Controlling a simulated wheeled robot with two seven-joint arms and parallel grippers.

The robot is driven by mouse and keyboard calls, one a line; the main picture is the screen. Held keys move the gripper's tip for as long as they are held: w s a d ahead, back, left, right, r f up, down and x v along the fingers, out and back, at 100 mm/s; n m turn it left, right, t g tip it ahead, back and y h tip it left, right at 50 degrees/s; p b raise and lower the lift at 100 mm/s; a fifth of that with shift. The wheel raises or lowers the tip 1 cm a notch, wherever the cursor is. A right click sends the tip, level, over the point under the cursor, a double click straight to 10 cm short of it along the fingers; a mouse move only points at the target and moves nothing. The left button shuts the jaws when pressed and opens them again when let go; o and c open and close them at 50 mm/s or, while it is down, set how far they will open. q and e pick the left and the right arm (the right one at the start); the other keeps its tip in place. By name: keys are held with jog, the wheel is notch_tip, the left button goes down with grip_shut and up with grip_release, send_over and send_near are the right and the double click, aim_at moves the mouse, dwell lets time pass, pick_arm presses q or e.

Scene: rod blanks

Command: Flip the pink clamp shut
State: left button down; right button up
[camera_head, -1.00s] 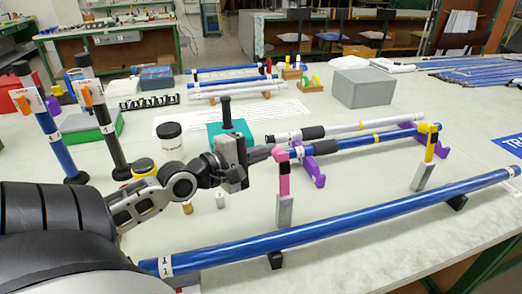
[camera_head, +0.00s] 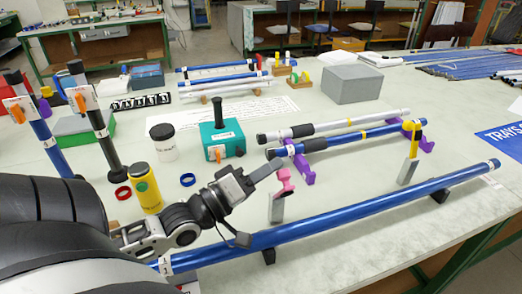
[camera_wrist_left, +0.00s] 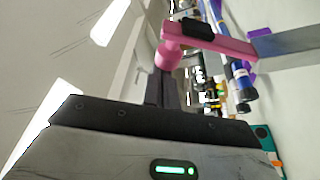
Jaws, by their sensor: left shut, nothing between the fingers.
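The pink clamp (camera_head: 284,182) stands on a grey upright post (camera_head: 277,208) beside the long blue rod (camera_head: 330,218). In the left wrist view its pink arm (camera_wrist_left: 222,43) runs on from the end of the post, carries a black pad and ends in a round pink knob (camera_wrist_left: 168,55). My left gripper (camera_head: 275,167) is shut and empty, with its fingertips at the clamp's upper end. In the left wrist view the fingertips (camera_wrist_left: 165,80) are right by the knob; I cannot tell whether they touch. The gripper partly hides the clamp's top in the head view.
A yellow clamp (camera_head: 414,137) stands on a similar post further right. Behind are a white-and-black rod and a blue rod on purple holders (camera_head: 304,172). A teal box (camera_head: 222,140), a yellow jar (camera_head: 145,188) and a white jar (camera_head: 162,143) stand left of them.

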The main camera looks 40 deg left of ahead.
pick_arm(q)
jog(key=shift+s+d+f+m+t+h, duration=0.1)
jog(key=shift+s+d+f+m+h, duration=0.4)
jog(key=shift+d+m, duration=0.5)
jog(key=shift+s+d+f+m+t+h, duration=0.1)
jog(key=shift+s+d+f+m+h, duration=0.5)
jog(key=shift+m, duration=0.75)
jog(key=shift+s+d+f+m+t+h, duration=0.1)
jog(key=shift+s+d+f+m+h, duration=0.25)
jog(key=shift+d+m, duration=0.75)
pick_arm(e)
jog(key=shift+r, duration=0.2)
pick_arm(q)
jog(key=shift+w+a, duration=0.1)
